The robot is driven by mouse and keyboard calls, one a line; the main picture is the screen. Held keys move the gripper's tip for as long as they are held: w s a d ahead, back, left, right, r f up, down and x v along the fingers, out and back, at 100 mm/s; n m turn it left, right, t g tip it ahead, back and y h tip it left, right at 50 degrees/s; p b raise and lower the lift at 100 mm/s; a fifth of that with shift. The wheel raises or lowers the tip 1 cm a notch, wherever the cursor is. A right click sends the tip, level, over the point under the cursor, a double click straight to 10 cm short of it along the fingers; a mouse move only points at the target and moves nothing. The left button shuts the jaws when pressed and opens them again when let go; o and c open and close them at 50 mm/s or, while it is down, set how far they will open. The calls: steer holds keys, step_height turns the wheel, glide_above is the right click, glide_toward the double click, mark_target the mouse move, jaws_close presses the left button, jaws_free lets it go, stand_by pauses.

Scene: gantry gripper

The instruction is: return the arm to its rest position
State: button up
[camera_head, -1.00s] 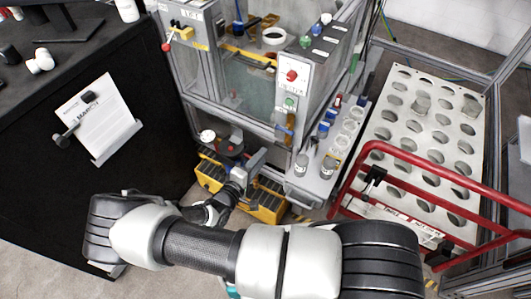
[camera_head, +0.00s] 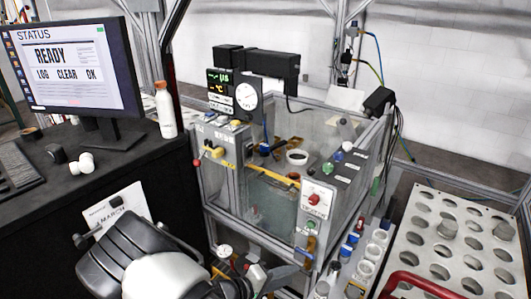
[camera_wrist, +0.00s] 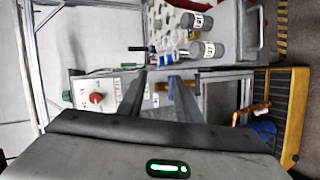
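My arm shows at the bottom of the head view, with a dark joint and a white link in front of the black desk. My gripper (camera_wrist: 158,88) is seen best in the wrist view. Its two dark fingers stand apart, with a gap between them and nothing held. In the head view, only a part of my gripper end shows at the bottom edge, low in front of the glass-walled cabinet (camera_head: 270,205). The rest of my arm is cut off by the frame.
The black desk at left bears a monitor (camera_head: 70,65) and a white bottle (camera_head: 165,110). A perforated white rack (camera_head: 455,245) and a red rail (camera_head: 420,286) are at right. In the wrist view, labelled vials (camera_wrist: 200,48) and a yellow-black case (camera_wrist: 292,115) are close by.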

steer(key=s+d+r+m+y, duration=0.2)
steer(key=s+r, duration=0.4)
steer(key=r, duration=0.6)
steer(key=s+d+r+m+g+y, duration=0.1)
steer(key=s+r+y, duration=0.4)
steer(key=r, duration=0.7)
steer(key=s+d+r+m+y, duration=0.3)
steer(key=s+r, duration=0.4)
steer(key=r, duration=0.5)
steer(key=shift+s+d+r+g+y, duration=0.25)
steer(key=shift+d+r+g+y, duration=0.25)
steer(key=shift+d, duration=0.45)
steer(key=shift+f, duration=0.15)
